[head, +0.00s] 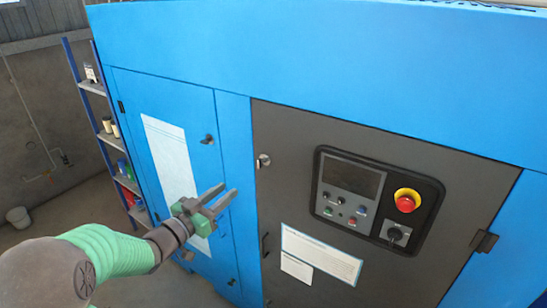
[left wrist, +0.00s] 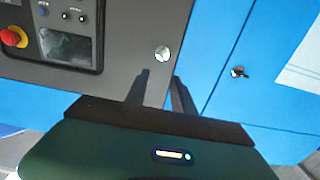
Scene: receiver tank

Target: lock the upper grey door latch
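The upper grey door latch (head: 263,160) is a small light metal piece at the upper left edge of the dark grey door (head: 300,200). It shows as a pale round piece in the left wrist view (left wrist: 162,53), just beyond my fingertips. My left gripper (head: 230,189) is left of and a little below the latch in the head view, apart from it. Its two fingers are spread with an empty gap, also seen in the left wrist view (left wrist: 159,76). The latch's exact turn is too small to tell. My right gripper is not seen.
A control panel (head: 350,185) with a red emergency button (head: 407,200) sits on the grey door. A lower handle (head: 265,243) is below the latch. The blue door (head: 185,110) has its own black latch (head: 207,139). A shelf (head: 95,88) stands at far left.

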